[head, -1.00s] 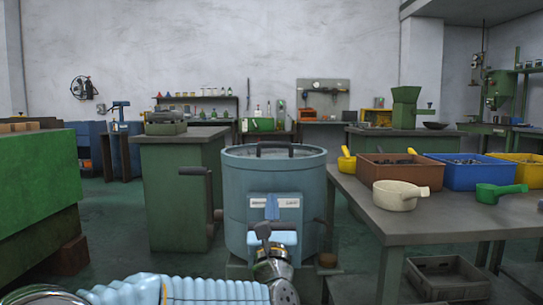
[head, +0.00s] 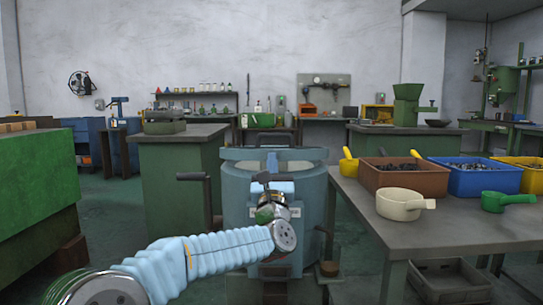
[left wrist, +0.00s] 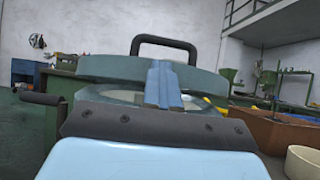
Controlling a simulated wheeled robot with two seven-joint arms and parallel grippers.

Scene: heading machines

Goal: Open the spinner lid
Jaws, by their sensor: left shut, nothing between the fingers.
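The spinner is a blue-grey drum (head: 238,200) straight ahead. Its lid (head: 238,154) shows as a band above the drum's rim, with a gap below it, so it looks partly raised. In the left wrist view the lid (left wrist: 105,67) is in front of my fingers, with its black handle (left wrist: 165,39) on top and a pale round opening below. My left gripper (head: 272,162) is over the front of the drum, shut and empty. Its blue fingers (left wrist: 162,84) reach to the lid below the handle; I cannot tell whether they touch. My right gripper is not in view.
A table (head: 365,205) close on the right holds a brown bin (head: 405,181), a blue bin (head: 485,181) and a cream scoop (head: 400,204). A green cabinet (head: 175,195) stands left of the drum. A dark lever (head: 190,176) sticks out left of the drum.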

